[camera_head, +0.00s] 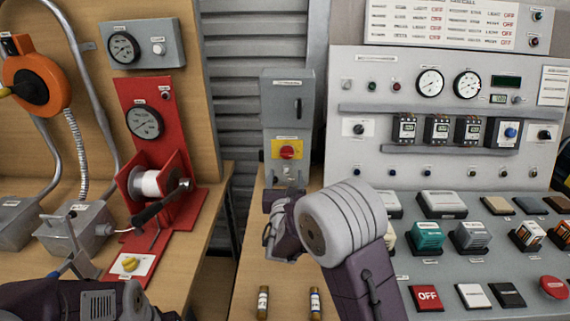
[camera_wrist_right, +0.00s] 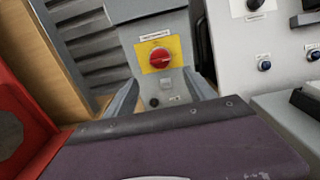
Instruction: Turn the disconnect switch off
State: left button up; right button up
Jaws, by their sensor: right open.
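The disconnect switch is a red rotary knob (camera_head: 287,152) on a yellow plate, on the front of a tall grey box (camera_head: 281,97). In the right wrist view the red knob (camera_wrist_right: 160,57) faces me on its yellow plate (camera_wrist_right: 148,65). My right gripper (camera_head: 284,196) is open and empty just below and in front of the knob, partly hidden by my right arm. In the wrist view its grey fingers stand apart on either side below the knob, not touching it. My left arm is at the bottom left; its gripper's jaws are not clear.
A grey control console (camera_head: 440,95) with gauges and buttons stands at the right. A red winch stand (camera_head: 160,110) is at the left on the wooden bench (camera_head: 205,235). Two small cylinders (camera_head: 263,302) (camera_head: 315,303) stand at the bottom middle. Shutter slats fill the gap behind.

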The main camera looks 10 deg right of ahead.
aim_at(287, 156)
jog(key=x, duration=0.9)
jog(key=shift+c, duration=0.3)
jog(key=c, duration=1.3)
